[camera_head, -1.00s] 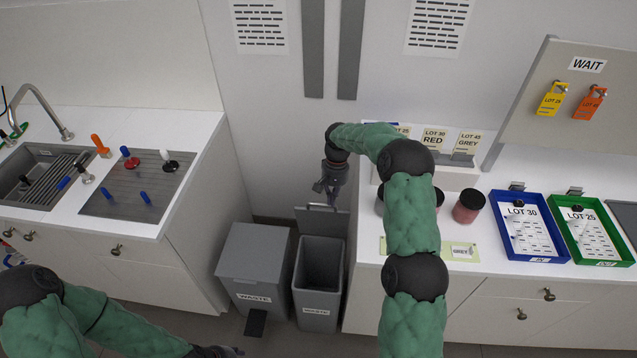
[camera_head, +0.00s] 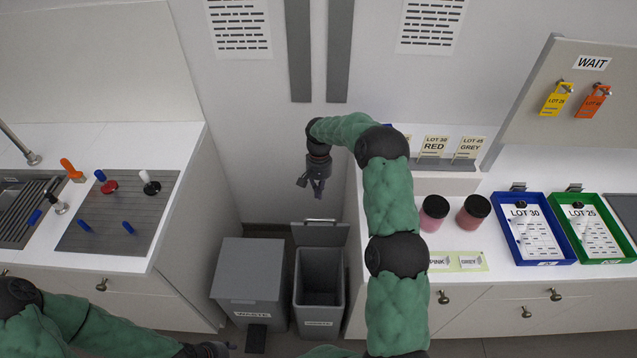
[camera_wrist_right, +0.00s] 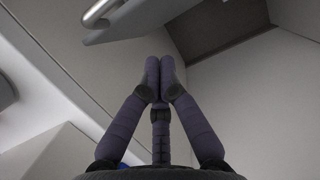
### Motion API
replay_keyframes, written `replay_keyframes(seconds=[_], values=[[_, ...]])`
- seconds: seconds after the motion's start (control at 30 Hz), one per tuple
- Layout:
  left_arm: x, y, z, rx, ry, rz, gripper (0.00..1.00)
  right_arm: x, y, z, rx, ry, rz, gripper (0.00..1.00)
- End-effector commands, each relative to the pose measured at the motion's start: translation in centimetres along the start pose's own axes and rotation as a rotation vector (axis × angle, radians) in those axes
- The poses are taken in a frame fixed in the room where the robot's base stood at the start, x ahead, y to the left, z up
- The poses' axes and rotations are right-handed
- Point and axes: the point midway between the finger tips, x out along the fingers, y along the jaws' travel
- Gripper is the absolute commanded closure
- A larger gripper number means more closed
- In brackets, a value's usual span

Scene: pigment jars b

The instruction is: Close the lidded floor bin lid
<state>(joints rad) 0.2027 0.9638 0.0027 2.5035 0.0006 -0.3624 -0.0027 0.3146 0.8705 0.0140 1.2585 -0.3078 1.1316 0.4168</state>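The open grey floor bin (camera_head: 320,294) stands on the floor between the two counters, and its inside shows. Its lid (camera_head: 321,235) is up, standing roughly upright at the back of the bin with a bar handle at its top edge. My right gripper (camera_head: 308,188) is above the lid and apart from it in the head view. The wrist view shows the right gripper's fingertips (camera_wrist_right: 159,68) together with nothing between them, and the lid (camera_wrist_right: 160,20) with its handle at the top. My left gripper (camera_head: 212,350) is at the bottom edge, partly cut off; its fingers are unclear.
A second grey bin (camera_head: 250,272), closed and with a pedal, stands just left of the open one. The left counter (camera_head: 165,235) and right counter (camera_head: 352,240) flank the bins. Pink jar (camera_head: 433,213) and dark red jar (camera_head: 473,212) stand on the right counter.

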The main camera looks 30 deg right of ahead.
Motion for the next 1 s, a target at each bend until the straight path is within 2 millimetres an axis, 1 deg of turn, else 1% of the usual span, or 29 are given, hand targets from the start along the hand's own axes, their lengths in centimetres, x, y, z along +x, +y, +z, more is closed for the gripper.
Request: replay_keyframes(seconds=[0.03,0.1,0.17,0.2,0.3,0.5,0.63,1.0], values=[[0.2,-0.1,0.0,0.000,0.000,0.000,0.60,1.1,0.0,0.0,0.000,-0.003,0.001,1.00],[0.3,-0.1,0.0,0.000,0.001,0.000,0.60,2.5,0.0,0.0,-0.001,-0.003,0.001,1.00],[0.4,-0.1,0.0,0.000,0.001,0.000,0.60,3.2,0.0,0.2,-0.001,-0.001,0.000,1.00],[0.3,-0.1,0.0,0.000,0.000,0.000,0.60,3.0,0.0,0.8,-0.002,0.001,0.000,1.00],[0.3,-0.1,0.0,0.000,0.001,0.000,0.60,3.3,0.0,1.9,-0.001,0.000,-0.001,1.00],[0.3,-0.1,0.0,0.000,0.001,0.000,0.60,3.7,0.0,3.4,-0.001,0.000,0.000,1.00],[0.3,-0.1,-0.1,0.000,0.001,0.000,0.60,3.8,0.0,3.8,-0.001,0.000,0.000,1.00],[0.4,-0.1,0.0,0.000,0.001,0.000,0.60,3.8,0.0,3.9,-0.001,0.002,-0.001,1.00]])
